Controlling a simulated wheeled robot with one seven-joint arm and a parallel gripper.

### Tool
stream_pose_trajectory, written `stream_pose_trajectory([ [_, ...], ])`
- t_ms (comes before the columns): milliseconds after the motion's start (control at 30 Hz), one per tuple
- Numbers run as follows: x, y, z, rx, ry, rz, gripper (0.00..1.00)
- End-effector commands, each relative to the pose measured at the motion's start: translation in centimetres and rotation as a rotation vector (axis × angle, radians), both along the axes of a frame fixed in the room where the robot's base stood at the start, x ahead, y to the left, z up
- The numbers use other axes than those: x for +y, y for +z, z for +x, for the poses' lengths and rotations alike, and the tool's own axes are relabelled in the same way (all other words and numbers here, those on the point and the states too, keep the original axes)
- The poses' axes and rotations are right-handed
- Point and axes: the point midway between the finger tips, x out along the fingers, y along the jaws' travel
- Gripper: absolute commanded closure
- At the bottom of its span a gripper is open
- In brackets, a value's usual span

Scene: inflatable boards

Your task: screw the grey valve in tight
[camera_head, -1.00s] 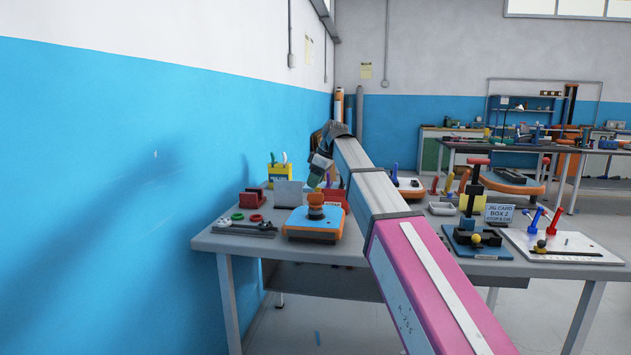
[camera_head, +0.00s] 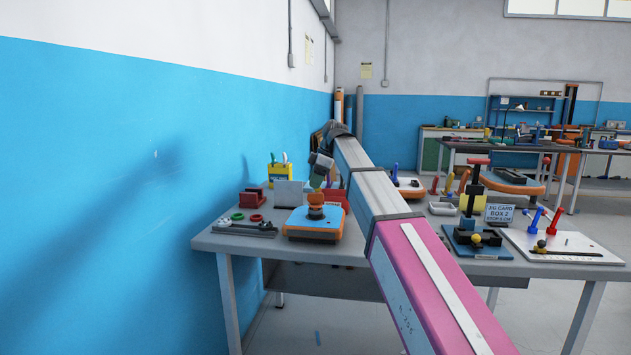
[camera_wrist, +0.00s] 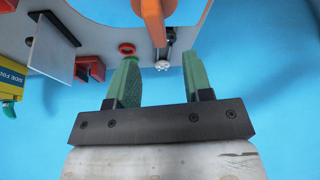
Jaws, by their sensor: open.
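My gripper (camera_head: 318,182) is just above an orange round piece (camera_head: 316,204) that stands on an orange and blue board (camera_head: 312,225) on the near table. In the wrist view, my gripper (camera_wrist: 160,78) has its two green fingers wide apart with nothing between them. An orange part (camera_wrist: 151,20) shows beyond the fingertips there. A small pale knob (camera_head: 222,223) lies left of the board by a dark rack; it also shows in the wrist view (camera_wrist: 162,66). I cannot tell for sure which piece is the grey valve; the fingers may hide it.
A green ring (camera_head: 237,217) and a red ring (camera_head: 256,218) lie left of the board. A red holder (camera_head: 252,198), a grey upright plate (camera_head: 289,193) and a yellow box (camera_head: 281,174) stand behind. The blue wall (camera_head: 110,200) is close on the left.

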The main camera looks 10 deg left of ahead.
Motion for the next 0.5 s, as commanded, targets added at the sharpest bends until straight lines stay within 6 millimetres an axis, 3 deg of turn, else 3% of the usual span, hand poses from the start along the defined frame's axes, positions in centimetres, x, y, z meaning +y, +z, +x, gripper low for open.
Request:
stream_pose_trajectory([
  [500,0.0,-2.2,0.0,0.0,-0.001,0.0,0.54],
])
